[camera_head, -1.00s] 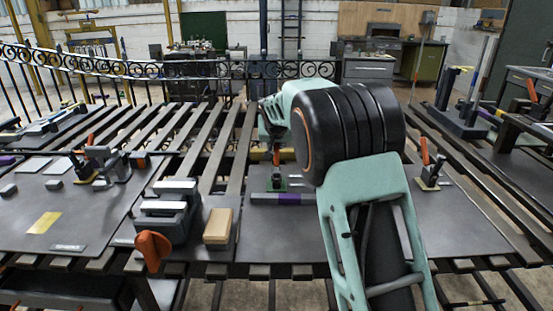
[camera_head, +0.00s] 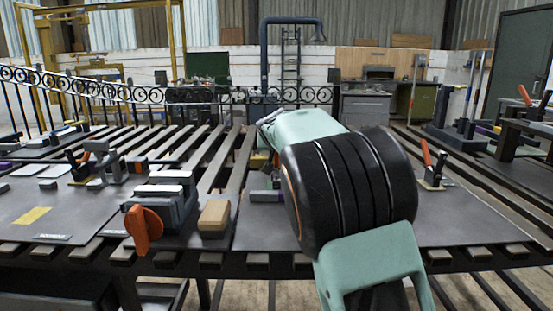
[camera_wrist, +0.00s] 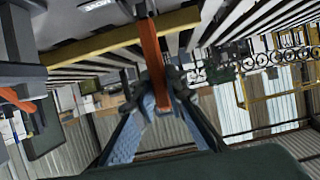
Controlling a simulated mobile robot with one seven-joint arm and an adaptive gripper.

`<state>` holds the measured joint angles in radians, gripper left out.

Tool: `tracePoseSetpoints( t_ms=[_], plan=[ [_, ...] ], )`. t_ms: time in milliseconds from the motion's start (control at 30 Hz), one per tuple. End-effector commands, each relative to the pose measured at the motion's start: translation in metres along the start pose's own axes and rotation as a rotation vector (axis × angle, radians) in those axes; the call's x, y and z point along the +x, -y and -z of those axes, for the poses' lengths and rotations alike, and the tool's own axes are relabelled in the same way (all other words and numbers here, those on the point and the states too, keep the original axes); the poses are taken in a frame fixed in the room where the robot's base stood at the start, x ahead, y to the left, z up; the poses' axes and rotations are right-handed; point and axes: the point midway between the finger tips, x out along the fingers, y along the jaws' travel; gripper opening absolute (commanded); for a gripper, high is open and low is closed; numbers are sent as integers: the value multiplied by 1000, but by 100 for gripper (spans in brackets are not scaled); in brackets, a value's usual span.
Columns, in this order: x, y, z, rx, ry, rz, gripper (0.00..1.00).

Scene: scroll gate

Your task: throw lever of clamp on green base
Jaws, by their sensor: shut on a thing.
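In the wrist view an orange lever handle (camera_wrist: 153,54) runs down between the two fingers of my gripper (camera_wrist: 161,82), which are shut on it. In the head view my own arm hides the gripper, the lever and most of the clamp. Whether the lever stands up or lies over cannot be told from the head view.
Another orange-handled clamp (camera_head: 433,168) stands to the right, and one more (camera_head: 76,166) to the left. A grey vise (camera_head: 165,200) with an orange knob (camera_head: 144,229) and a tan block (camera_head: 214,215) sit left of my arm. The front right of the metal bench is clear.

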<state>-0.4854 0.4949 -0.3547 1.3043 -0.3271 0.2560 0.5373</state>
Motion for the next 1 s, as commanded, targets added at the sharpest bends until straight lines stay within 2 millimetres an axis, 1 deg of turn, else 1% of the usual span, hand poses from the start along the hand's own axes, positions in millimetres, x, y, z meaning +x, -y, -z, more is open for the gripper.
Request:
tracePoseSetpoints(
  t_ms=[33,767,800,967,1000],
  plan=[
    [2,1,-6,0,-6,0,0],
    [1,0,-1,-1,-39,0,0],
    [1,0,-1,0,-39,0,13],
    [1,0,-1,0,-40,0,30],
    [1,0,-1,0,-40,0,30]
  ],
)
